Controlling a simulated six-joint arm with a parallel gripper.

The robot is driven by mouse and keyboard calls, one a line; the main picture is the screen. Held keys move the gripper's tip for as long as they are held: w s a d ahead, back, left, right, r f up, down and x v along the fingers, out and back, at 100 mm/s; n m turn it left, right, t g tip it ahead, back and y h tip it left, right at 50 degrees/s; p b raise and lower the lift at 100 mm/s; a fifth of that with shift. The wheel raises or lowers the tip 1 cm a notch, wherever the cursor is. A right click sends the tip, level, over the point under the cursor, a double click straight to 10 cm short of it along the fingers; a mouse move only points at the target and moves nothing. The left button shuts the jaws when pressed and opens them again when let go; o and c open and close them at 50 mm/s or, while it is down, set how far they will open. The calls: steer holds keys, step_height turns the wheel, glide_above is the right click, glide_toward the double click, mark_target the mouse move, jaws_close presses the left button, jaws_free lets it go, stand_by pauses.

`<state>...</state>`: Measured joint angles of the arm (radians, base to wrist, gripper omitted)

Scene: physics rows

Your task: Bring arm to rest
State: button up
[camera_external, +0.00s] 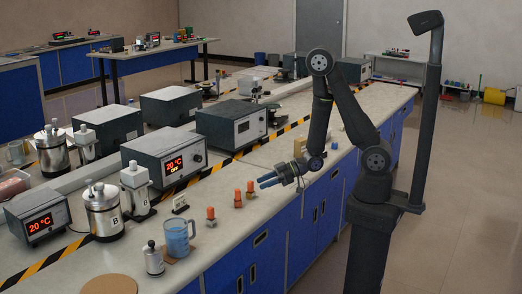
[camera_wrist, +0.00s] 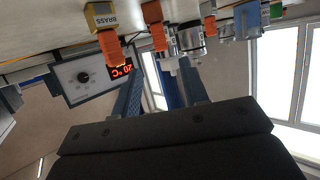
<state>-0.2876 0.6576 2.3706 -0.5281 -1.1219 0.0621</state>
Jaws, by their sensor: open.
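My gripper (camera_external: 268,181) is at the end of my folded arm, over the front part of the bench, right of the small orange-topped pieces. Its blue fingers are apart, with nothing visible between them. In the wrist view, which is upside down, the two blue fingers of my gripper (camera_wrist: 163,88) also stand apart and empty. Orange-topped pieces stand at the front of the bench: one (camera_external: 210,216) nearer the jug, two more (camera_external: 238,199) (camera_external: 250,189) closer to my fingers. In the wrist view one block is labelled BRASS (camera_wrist: 101,16).
Black-and-yellow tape (camera_external: 225,162) crosses the bench (camera_external: 225,240). A dark post (camera_external: 428,120) rises beside my arm.

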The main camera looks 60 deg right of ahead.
mark_target(239, 189)
steer(key=x, duration=0.9)
steer(key=shift+w+a+f, duration=0.1)
steer(key=shift+a+f, duration=0.05)
steer(key=shift+f, duration=0.15)
steer(key=shift+r, duration=1.05)
steer(key=shift+f, duration=0.1)
